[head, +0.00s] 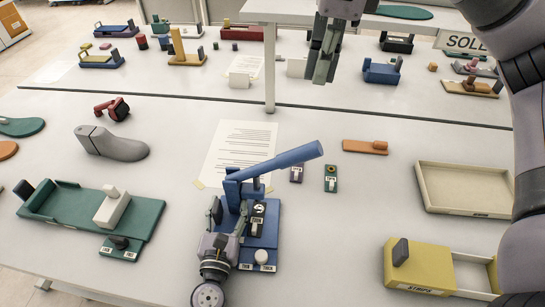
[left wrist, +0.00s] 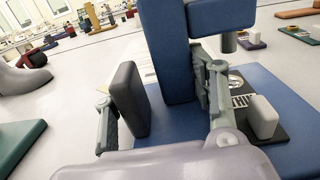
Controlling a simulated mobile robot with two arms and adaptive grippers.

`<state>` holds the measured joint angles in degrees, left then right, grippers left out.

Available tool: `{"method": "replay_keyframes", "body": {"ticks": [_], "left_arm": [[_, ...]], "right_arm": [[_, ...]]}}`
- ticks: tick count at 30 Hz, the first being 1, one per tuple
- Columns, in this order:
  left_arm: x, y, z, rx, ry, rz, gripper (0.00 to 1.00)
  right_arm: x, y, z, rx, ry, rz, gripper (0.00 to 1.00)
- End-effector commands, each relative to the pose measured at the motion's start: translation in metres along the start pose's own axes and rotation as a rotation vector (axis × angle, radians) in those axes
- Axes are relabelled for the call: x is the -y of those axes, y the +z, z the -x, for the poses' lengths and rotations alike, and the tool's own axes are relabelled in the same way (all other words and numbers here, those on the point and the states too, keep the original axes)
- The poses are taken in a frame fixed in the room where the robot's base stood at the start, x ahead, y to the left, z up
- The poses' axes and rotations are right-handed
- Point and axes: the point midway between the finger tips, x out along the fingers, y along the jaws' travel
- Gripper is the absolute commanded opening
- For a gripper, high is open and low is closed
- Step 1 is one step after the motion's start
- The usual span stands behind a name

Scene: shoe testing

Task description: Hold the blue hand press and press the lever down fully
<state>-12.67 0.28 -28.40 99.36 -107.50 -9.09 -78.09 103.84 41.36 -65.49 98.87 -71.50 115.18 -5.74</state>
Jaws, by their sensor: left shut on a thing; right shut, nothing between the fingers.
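The blue hand press (head: 271,240) stands on the front table, with a flat base and an upright column (left wrist: 168,60). Its long blue lever (head: 290,160) slants up to the right and is raised. My left gripper (head: 229,206) is at the left side of the press, shut on its upright part. In the left wrist view its fingers (left wrist: 160,105) lie on either side of the blue column and a dark grey pad (left wrist: 128,98). My right gripper (head: 322,76) is shut and empty, high above the back of the table, apart from the lever.
A paper sheet (head: 238,140) lies behind the press. A green fixture (head: 75,209) and grey shoe last (head: 112,146) are to the left. A beige tray (head: 462,208) and yellow box (head: 425,263) are to the right. Small switches (head: 331,179) stand near the lever's end.

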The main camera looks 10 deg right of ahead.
Motion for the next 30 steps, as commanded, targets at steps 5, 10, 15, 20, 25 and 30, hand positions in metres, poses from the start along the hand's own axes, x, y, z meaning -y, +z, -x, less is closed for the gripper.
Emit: {"method": "replay_keyframes", "body": {"ticks": [5, 10, 15, 20, 25, 30], "left_arm": [[0.000, 0.000, 0.000, 0.000, 0.000, -0.001, 0.19], [0.000, 0.000, 0.000, 0.000, 0.000, -0.001, 0.64], [0.000, 0.000, 0.000, 0.000, 0.000, 0.000, 0.75], [0.000, 0.000, 0.000, 0.000, 0.000, 0.000, 0.76], [0.000, 0.000, 0.001, 0.000, 0.000, 0.000, 0.76], [0.000, -0.001, 0.019, -0.002, -0.002, -0.003, 0.76]], "right_arm": [[0.000, 0.000, 0.000, 0.000, 0.000, 0.000, 0.00], [0.000, 0.000, 0.000, 0.000, 0.000, 0.000, 0.00], [0.000, 0.000, 0.000, 0.000, 0.000, 0.000, 0.00], [0.000, 0.000, 0.000, 0.000, 0.000, 0.000, 0.00], [0.000, 0.000, 0.000, 0.000, 0.000, 0.000, 0.00], [0.000, 0.000, 0.000, 0.000, -0.001, 0.000, 0.00]]}}
